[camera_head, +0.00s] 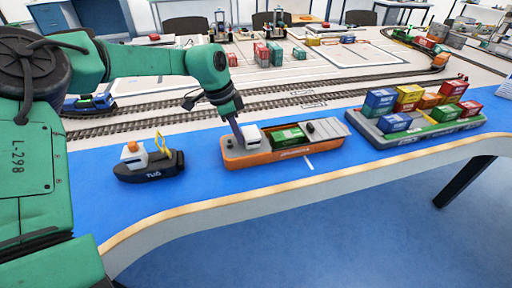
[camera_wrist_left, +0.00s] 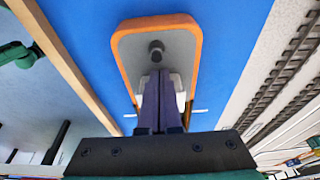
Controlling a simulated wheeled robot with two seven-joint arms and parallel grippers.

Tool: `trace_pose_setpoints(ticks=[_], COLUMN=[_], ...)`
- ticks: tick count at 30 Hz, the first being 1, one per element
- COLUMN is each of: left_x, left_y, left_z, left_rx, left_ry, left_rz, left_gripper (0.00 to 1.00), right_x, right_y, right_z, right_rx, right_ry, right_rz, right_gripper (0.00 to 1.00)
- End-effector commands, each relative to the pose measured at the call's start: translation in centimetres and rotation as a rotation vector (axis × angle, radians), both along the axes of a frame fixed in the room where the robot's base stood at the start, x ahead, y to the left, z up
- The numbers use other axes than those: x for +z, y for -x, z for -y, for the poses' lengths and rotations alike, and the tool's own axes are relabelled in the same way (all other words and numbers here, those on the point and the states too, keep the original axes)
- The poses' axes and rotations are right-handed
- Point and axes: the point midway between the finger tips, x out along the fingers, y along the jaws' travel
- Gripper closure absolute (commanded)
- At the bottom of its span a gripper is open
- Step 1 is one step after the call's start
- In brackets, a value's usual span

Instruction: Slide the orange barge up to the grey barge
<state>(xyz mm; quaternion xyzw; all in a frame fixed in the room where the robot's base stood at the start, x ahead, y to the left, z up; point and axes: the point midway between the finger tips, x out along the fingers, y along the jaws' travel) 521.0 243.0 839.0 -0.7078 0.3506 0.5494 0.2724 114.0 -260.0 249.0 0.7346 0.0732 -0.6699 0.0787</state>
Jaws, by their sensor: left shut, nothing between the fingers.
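The orange barge (camera_head: 290,153) lies on the blue water strip, with a white cabin at its left end, a green container and a grey ramp at its right end. The grey barge (camera_head: 420,133) lies to its right, loaded with several coloured containers; a narrow gap seems to separate them. My left gripper (camera_head: 237,135) is shut and empty, its fingertips down at the orange barge's cabin end. In the left wrist view the shut fingers (camera_wrist_left: 157,85) are over the orange barge's rounded end (camera_wrist_left: 155,22), partly hiding the cabin; contact is unclear. My right gripper is not in view.
A black tug (camera_head: 150,168) with a white cabin and yellow ring floats left of the orange barge. Rail tracks (camera_head: 290,100) run behind the water, with a blue locomotive (camera_head: 90,104) at left. The wooden table edge (camera_head: 250,192) curves along the front.

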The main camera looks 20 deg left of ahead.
Motion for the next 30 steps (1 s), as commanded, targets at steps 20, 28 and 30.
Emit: trace_pose_setpoints(ticks=[20, 28, 30], left_x=[0.0, 0.3, 0.4], left_y=[-2.0, -1.4, -1.3], left_z=[2.6, 1.9, 1.7], left_rx=[0.000, -0.001, -0.001], left_ry=[0.002, 0.001, 0.000], left_rz=[0.001, 0.001, 0.002], left_gripper=[1.00, 1.00, 1.00], right_x=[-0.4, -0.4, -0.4], right_y=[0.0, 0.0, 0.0], right_z=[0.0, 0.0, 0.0], right_rx=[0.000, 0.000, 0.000], right_ry=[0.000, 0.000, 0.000], right_rz=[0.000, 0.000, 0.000], right_gripper=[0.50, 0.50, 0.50])
